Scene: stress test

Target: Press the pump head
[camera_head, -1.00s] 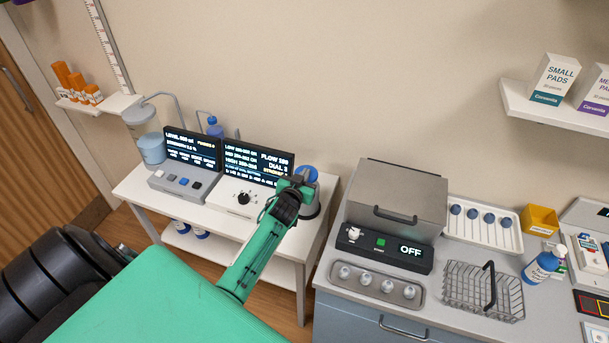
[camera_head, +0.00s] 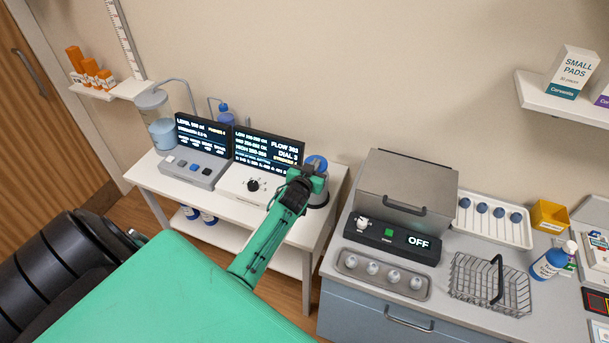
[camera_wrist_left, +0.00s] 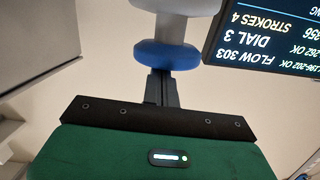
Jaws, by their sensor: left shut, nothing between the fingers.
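The blue round pump head (camera_head: 316,162) tops a grey body at the right end of the white table. In the left wrist view the blue disc (camera_wrist_left: 167,54) is close, with a pale grey stem and body beyond it. My left gripper (camera_wrist_left: 161,76) is shut and empty, its fingertips right at the disc's rim; I cannot tell whether they touch. In the head view my left gripper (camera_head: 318,174) partly hides the pump's body. A dark display (camera_head: 268,150) beside it shows flow, dial and stroke readings, with strokes 4 in the wrist view. My right gripper is not in view.
A control box with a black dial (camera_head: 252,185) stands just left of my arm, and a box with several buttons (camera_head: 193,167) is farther left. A metal box (camera_head: 408,190), wire basket (camera_head: 490,284) and blue pump bottle (camera_head: 549,263) stand on the right counter.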

